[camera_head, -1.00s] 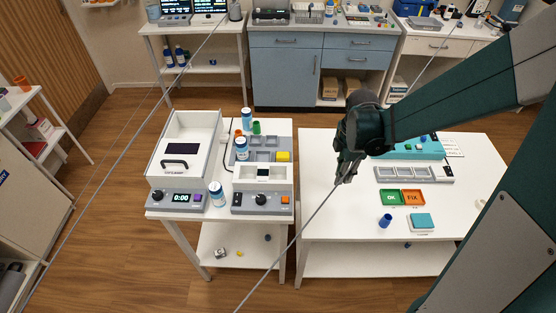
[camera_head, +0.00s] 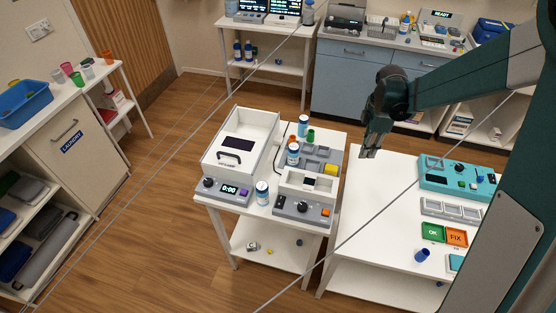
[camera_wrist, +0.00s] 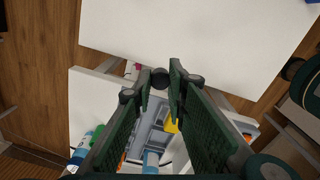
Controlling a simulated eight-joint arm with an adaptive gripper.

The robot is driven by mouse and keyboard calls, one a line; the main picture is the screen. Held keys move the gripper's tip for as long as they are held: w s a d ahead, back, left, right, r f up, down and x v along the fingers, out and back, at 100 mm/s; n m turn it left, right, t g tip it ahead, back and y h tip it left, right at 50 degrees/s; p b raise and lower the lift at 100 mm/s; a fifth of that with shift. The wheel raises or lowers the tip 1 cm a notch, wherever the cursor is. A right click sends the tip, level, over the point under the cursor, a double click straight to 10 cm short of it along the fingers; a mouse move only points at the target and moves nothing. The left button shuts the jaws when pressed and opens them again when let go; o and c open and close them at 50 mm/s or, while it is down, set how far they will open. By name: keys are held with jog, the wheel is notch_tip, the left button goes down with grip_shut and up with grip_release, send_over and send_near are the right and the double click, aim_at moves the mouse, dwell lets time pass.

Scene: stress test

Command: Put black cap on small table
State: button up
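A small dark patch (camera_head: 308,182) shows on the grey device of the middle table, too small to identify. The middle white table (camera_head: 338,143) has a lower shelf; a narrower white table (camera_head: 132,88) with cups stands at the left. Which one is the small table is unclear. My gripper (camera_head: 369,154) is above the gap between the middle table and the right table.
A white box device (camera_head: 240,140) and bottles crowd the middle table. Its lower shelf (camera_head: 280,262) holds a few small items.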

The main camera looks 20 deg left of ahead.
jog(key=w+a+r+n+p, duration=0.1)
jog(key=w+a+r+p, duration=0.2)
jog(key=w+a, duration=0.9)
jog(key=shift+w+r, duration=0.2)
jog(key=shift+w, duration=0.2)
jog(key=shift+a, duration=0.1)
send_over(335, 139)
jog(key=shift+w+a+f, duration=0.1)
jog(key=shift+a+f, duration=0.05)
jog(key=shift+f, duration=3)
jog(key=shift+f, duration=1.85)
jog(key=shift+f, duration=0.15)
